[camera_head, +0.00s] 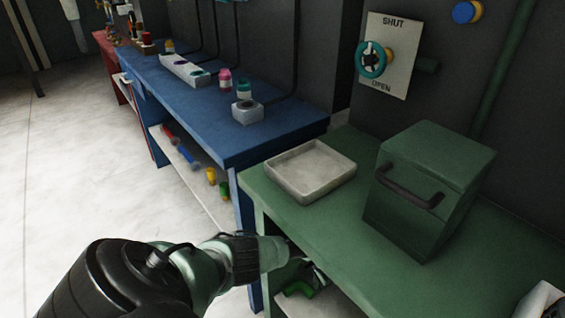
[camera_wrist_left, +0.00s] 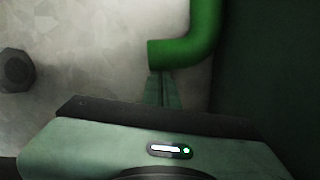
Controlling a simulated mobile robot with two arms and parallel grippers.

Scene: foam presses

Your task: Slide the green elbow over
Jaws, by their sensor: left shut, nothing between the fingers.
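The green elbow (camera_head: 299,288) lies on the pale lower shelf under the green bench, near the bench's left end. My left gripper (camera_head: 312,270) reaches in under the bench top beside the elbow. In the left wrist view its fingers (camera_wrist_left: 161,80) are together and empty, with their tips at or very near the elbow's end; I cannot tell if they touch. My right gripper is in neither view.
The green bench top (camera_head: 330,225) lies just above my left gripper. It carries a white tray (camera_head: 310,170) and a green box with a dark handle (camera_head: 428,190). A blue bench (camera_head: 225,120) stands beyond. In the wrist view a dark round thing (camera_wrist_left: 16,70) sits at left.

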